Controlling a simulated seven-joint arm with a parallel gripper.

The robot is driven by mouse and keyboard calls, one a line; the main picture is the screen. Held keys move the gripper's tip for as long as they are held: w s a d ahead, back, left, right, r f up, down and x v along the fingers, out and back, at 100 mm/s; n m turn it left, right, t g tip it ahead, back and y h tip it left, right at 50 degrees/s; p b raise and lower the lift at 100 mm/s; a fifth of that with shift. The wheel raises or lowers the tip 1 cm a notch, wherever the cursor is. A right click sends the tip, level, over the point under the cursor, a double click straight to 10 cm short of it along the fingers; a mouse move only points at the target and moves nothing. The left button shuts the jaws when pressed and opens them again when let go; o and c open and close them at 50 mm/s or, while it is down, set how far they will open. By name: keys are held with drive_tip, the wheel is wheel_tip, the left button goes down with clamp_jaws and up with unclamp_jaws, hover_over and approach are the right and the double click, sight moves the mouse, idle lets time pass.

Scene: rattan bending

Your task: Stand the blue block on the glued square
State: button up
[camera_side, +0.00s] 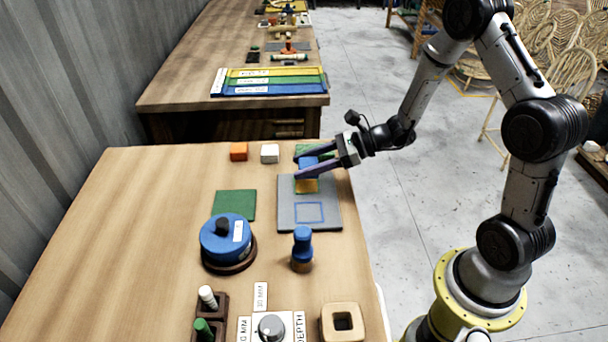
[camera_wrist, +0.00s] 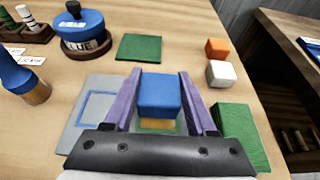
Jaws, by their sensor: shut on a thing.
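The blue block (camera_side: 309,164) is between the purple fingers of my gripper (camera_side: 304,168), which is shut on it. In the wrist view the blue block (camera_wrist: 158,92) sits between both fingertips (camera_wrist: 159,84), its top face fairly level. A grey board (camera_side: 286,213) lies beneath, with a blue-outlined square (camera_side: 309,212) that is empty. A yellow-orange patch (camera_side: 307,186) shows at the board's far part, just under the block; it also shows below the block in the wrist view (camera_wrist: 158,124). The fingers partly hide this spot, so I cannot tell whether the block touches it.
A green block (camera_wrist: 241,136) stands close beside the fingers. An orange cube (camera_side: 239,151) and a white cube (camera_side: 270,153) stand farther left. A green mat (camera_side: 234,204), a blue-lidded pot (camera_side: 226,238) and a blue-handled tool (camera_side: 302,246) are nearby. The table's left part is clear.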

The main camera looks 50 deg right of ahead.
sight(304, 185)
drive_tip(key=shift+w+f, duration=0.15)
drive_tip(key=shift+f, duration=0.1)
drive_tip(key=shift+w+f, duration=0.15)
drive_tip(key=shift+f, duration=1.5)
drive_tip(key=shift+f, duration=0.15)
drive_tip(key=o, duration=1.4)
drive_tip(key=shift+c, duration=0.2)
